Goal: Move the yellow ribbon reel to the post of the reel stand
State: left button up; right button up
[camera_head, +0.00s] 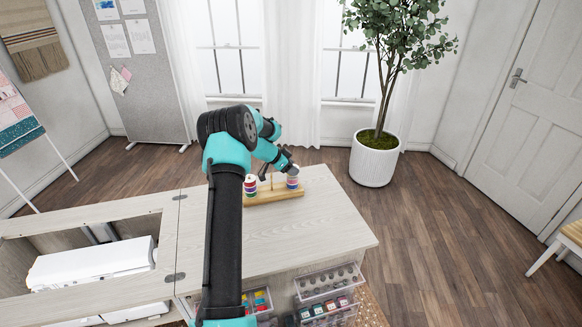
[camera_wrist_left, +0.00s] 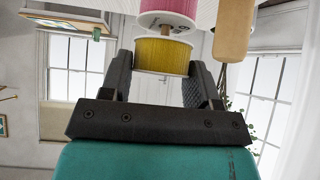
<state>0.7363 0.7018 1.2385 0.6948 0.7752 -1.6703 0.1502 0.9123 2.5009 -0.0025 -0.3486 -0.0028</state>
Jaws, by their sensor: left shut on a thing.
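The yellow ribbon reel (camera_wrist_left: 161,56) is between the two fingers of my left gripper (camera_wrist_left: 160,75), which is shut on it. In the left wrist view a pink reel (camera_wrist_left: 168,14) is beside it, with a small gap and a bit of wooden post (camera_wrist_left: 166,32) between them. In the head view the reel stand (camera_head: 272,196) is a wooden base on the cabinet top, with reels stacked at left (camera_head: 251,184) and right (camera_head: 292,182) and a bare middle post (camera_head: 271,182). My left gripper (camera_head: 289,169) is over the right stack. The yellow reel is not clear there. My right gripper is not in view.
The pale cabinet top (camera_head: 320,235) is clear in front and right of the stand. An open well with a white sewing machine (camera_head: 90,263) is at left. Open clear drawers (camera_head: 328,283) stick out below the front edge. A potted tree (camera_head: 375,158) stands behind right.

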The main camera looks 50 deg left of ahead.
pick_arm(q)
jog(key=o, duration=1)
jog(key=v, duration=1.7)
jog(key=shift+s+r, duration=0.1)
jog(key=shift+s, duration=0.05)
